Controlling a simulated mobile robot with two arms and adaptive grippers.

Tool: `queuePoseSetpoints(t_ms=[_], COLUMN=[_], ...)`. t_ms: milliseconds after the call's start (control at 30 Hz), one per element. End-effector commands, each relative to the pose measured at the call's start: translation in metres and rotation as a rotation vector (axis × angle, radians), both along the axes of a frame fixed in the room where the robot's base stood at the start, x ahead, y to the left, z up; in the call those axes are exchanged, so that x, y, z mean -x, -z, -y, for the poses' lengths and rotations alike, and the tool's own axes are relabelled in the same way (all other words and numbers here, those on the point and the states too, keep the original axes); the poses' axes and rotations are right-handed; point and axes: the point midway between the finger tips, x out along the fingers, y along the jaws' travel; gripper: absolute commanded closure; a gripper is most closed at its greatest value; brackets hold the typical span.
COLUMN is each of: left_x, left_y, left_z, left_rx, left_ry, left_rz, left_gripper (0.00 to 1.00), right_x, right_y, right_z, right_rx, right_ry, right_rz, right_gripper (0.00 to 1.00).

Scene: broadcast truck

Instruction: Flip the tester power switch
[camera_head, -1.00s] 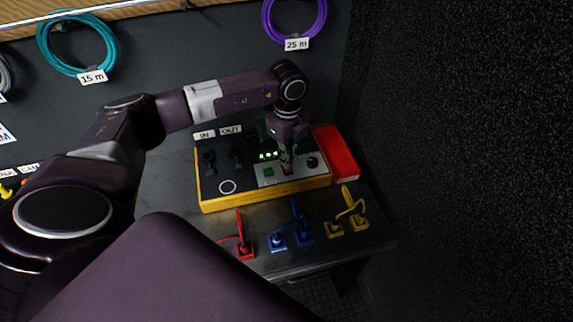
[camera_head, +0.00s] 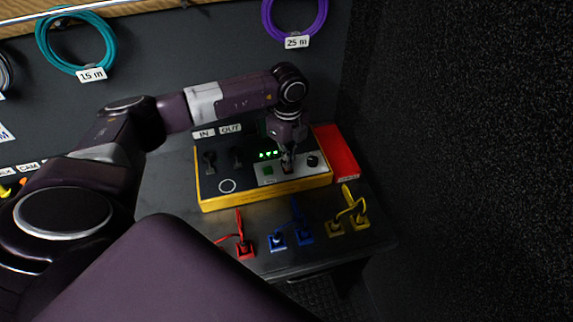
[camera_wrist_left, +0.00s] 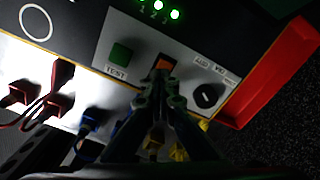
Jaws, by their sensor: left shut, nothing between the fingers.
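The tester (camera_head: 225,199) is a yellow-edged box with a dark top, standing on the table. Its light panel carries a green TEST button (camera_wrist_left: 119,54), a black knob (camera_wrist_left: 206,96) and an orange-red power switch (camera_wrist_left: 164,63). My left gripper (camera_head: 287,167) points down over the panel at the switch. In the left wrist view my left gripper (camera_wrist_left: 160,82) has its fingertips together, right at the switch's near edge and covering part of it. Whether they touch it, and which way the switch is tipped, I cannot tell. Several green lights (camera_wrist_left: 158,6) are lit on the tester. My right gripper is not in view.
A red case or bin (camera_head: 337,152) stands right beside the tester. Red (camera_head: 245,250), blue (camera_head: 278,242) and yellow (camera_head: 359,222) connectors with short cables lie in front of it. A dark wall is close on the right. Coiled teal (camera_head: 42,45) and purple cables hang behind.

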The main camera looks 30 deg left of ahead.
Motion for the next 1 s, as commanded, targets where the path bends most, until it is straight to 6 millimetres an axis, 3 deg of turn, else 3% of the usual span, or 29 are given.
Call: queuePoseSetpoints(t_ms=[167, 1000], left_x=[0.003, 0.002], left_y=[-0.005, -0.069], left_z=[0.001, 0.001], left_rx=[0.000, 0.000], left_ry=[0.002, 0.001], left_rz=[-0.009, -0.005], left_gripper=[1.00, 1.00], right_x=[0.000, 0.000], right_y=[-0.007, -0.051], right_z=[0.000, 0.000], right_rx=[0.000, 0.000], right_ry=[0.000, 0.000], right_rz=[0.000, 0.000], right_gripper=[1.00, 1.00])
